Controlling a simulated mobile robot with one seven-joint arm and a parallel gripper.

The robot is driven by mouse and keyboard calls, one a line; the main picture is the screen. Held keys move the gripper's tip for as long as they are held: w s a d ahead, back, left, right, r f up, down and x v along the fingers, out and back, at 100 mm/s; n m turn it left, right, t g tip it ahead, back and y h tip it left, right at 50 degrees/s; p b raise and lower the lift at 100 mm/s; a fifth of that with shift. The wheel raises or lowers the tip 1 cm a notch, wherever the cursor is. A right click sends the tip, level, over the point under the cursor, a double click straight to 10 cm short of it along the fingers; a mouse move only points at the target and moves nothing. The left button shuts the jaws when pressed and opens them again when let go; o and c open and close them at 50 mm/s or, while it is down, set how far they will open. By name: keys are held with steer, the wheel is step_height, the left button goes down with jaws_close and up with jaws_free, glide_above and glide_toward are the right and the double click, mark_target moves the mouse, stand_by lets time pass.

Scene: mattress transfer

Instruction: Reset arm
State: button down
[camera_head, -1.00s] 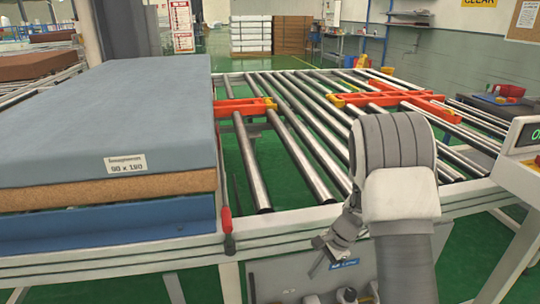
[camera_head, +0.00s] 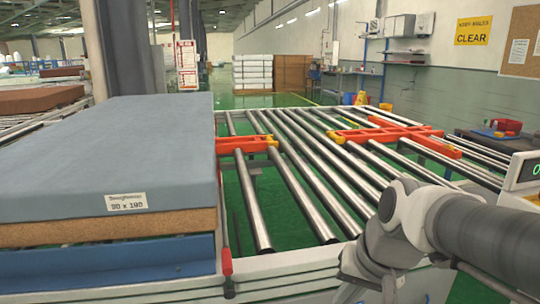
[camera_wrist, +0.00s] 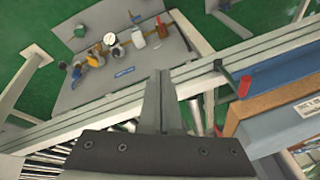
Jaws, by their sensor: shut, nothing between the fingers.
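My gripper shows in the wrist view (camera_wrist: 162,100), its two fingers together with nothing between them. It hangs over the grey frame rail of the roller conveyor, and the rail passes behind the fingertips. In the head view my arm comes in from the lower right and bends down in front of the conveyor (camera_head: 290,262). The gripper's fingertips are not visible there. The blue-grey mattress (camera_head: 120,150) with a white label lies on the left, on a tan layer over a blue base. Its corner also shows at the right of the wrist view (camera_wrist: 290,125).
Orange stops (camera_head: 245,144) and an orange bracket (camera_head: 385,134) lie across the metal rollers. A red-handled lever (camera_head: 227,265) stands at the mattress's near corner. A green-lit control box (camera_head: 525,180) is at the right edge. A panel with gauges (camera_wrist: 125,55) sits below the rail.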

steer(key=s+d+r+n+t+h, duration=0.2)
steer(key=s+n, duration=0.1)
steer(key=s, duration=0.4)
step_height(320, 180, up, 20)
steer(key=p, duration=1.9)
steer(key=shift+p, duration=0.35)
steer(key=shift+s+a, duration=0.1)
steer(key=shift+s, duration=0.1)
